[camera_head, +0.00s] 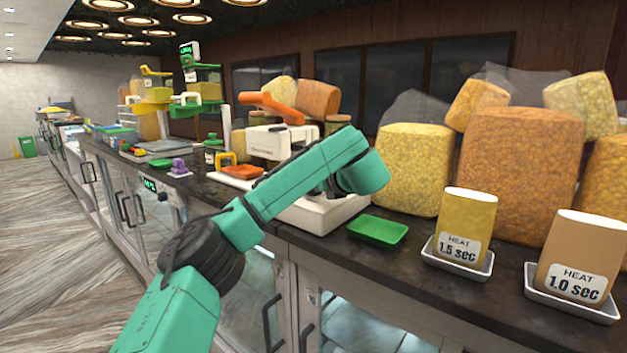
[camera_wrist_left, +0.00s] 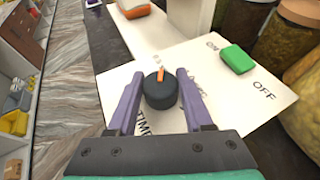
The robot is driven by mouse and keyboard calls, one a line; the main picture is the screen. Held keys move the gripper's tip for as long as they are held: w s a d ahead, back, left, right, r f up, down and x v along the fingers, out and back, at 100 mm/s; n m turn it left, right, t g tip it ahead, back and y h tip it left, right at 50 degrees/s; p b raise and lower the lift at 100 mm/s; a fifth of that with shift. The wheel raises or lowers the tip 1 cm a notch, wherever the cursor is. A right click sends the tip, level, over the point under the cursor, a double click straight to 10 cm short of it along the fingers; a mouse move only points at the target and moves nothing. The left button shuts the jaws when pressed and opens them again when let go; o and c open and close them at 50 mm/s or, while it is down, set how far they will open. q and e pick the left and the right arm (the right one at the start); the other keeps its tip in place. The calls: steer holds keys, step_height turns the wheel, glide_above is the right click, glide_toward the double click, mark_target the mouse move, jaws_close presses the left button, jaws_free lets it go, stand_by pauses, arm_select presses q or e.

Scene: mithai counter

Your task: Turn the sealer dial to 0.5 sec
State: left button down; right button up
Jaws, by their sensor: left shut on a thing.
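The white sealer (camera_head: 330,213) stands on the dark counter with an orange lever (camera_head: 270,105). Its black dial (camera_wrist_left: 158,95) with an orange pointer mark (camera_wrist_left: 161,75) shows in the left wrist view, on the white panel marked TIME. The mark points toward the top of that view; the small time markings around the dial are too slanted and partly covered to read surely. My left gripper (camera_wrist_left: 160,88) has its purple fingers on both sides of the dial, shut on it. In the head view my left arm hides the dial and most of that gripper. My right gripper is not in view.
A green switch (camera_wrist_left: 237,59) sits between ON and OFF on the panel. An empty green tray (camera_head: 377,231) is right of the sealer. Packs labelled 1.5 sec (camera_head: 466,222) and 1.0 sec (camera_head: 583,245) stand in white trays, with large snack bags (camera_head: 520,160) behind.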

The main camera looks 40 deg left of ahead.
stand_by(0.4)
arm_select(q)
steer(key=shift+c, duration=1.5)
jaws_free()
steer(key=shift+s+d+r+b, duration=0.1)
steer(key=shift+d+b, duration=0.2)
steer(key=shift+d, duration=0.2)
steer(key=b+v, duration=0.5)
steer(key=v, duration=0.8)
steer(key=shift+d, duration=0.35)
steer(key=shift+a+r, duration=0.1)
steer(key=shift+a, duration=0.05)
